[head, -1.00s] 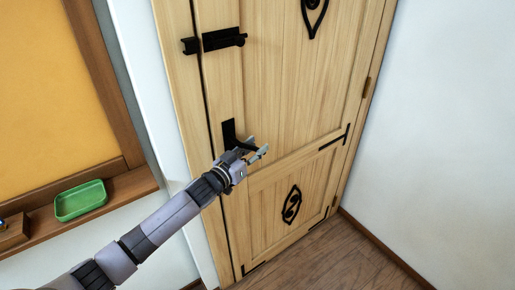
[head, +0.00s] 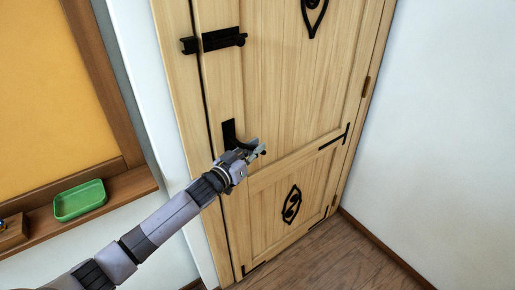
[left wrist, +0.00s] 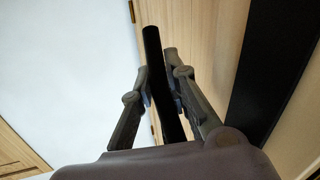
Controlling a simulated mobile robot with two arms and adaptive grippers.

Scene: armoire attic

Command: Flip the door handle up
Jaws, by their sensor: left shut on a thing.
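The light wooden door (head: 285,105) fills the middle of the head view. Its black handle plate (head: 229,133) shows just above my left gripper (head: 257,150), and most of the lever is hidden behind the gripper there. In the left wrist view the black lever handle (left wrist: 154,50) runs between the two fingers of my left gripper (left wrist: 158,88). The fingers are shut on it, and its end sticks out past them. The black plate also shows at the right of the wrist view (left wrist: 275,70). My right gripper is not in view.
A black sliding bolt (head: 222,39) sits higher on the door. Left of the door frame are a white wall and a wooden ledge (head: 130,186) with a green tray (head: 80,201). The wooden floor (head: 345,255) in front of the door at right is clear.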

